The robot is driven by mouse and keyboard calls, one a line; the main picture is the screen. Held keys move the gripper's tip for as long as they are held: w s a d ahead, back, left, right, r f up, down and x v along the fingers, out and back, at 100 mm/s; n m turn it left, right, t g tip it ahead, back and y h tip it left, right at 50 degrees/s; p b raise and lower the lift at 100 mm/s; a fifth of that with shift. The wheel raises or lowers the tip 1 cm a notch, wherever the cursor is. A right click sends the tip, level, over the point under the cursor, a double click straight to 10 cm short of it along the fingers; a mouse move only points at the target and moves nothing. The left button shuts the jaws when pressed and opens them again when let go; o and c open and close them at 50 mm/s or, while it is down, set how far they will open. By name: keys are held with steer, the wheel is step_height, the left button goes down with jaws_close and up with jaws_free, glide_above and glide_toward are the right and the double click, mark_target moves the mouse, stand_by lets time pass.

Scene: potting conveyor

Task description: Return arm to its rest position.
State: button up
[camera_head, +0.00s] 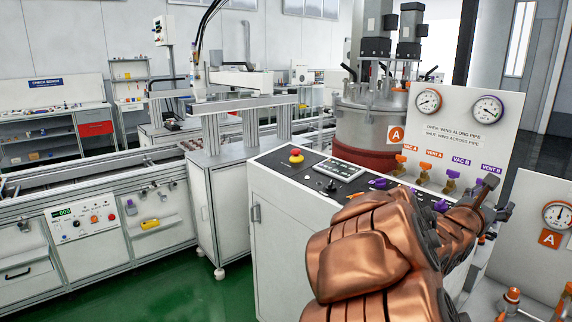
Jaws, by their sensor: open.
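My copper-coloured arm rises from the bottom right of the view and reaches over the control cabinet (276,228). My gripper (499,194) is at its far end, in front of the lower right of the white valve panel (463,127). Its dark fingers are apart and I see nothing between them. The gripper is close to the purple vent B valve (487,181). I cannot tell whether it touches the panel. The arm hides part of the cabinet top and its front.
The cabinet top carries a red emergency button (296,155), a keypad (335,170) and purple handles. Orange valves (400,160) and gauges (428,102) sit on the panel. A steel vessel (371,118) stands behind. A second gauge panel (540,232) is at right. Green floor (190,298) lies clear at lower left.

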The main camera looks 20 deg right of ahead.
steer(key=s+a+r+m+g, duration=0.1)
steer(key=s+a+m+g, duration=0.35)
steer(key=s+m, duration=0.45)
steer(key=s+a+f+m+g+y, duration=0.3)
steer(key=s+a+f+m+y, duration=0.2)
steer(key=a+f+m, duration=0.2)
steer(key=s+a+f+m+y, duration=0.3)
steer(key=a+f+y, duration=0.3)
steer(key=a+f, duration=0.6)
steer(key=s+a+f+y, duration=0.1)
steer(key=a+y, duration=0.2)
steer(key=a, duration=0.8)
steer(key=s+a+f+y, duration=0.1)
steer(key=s+a+y, duration=0.1)
steer(key=a, duration=0.9)
steer(key=shift+s+y+p, duration=0.2)
steer(key=shift+y+p, duration=0.2)
steer(key=shift+y, duration=0.5)
steer(key=shift+t, duration=0.25)
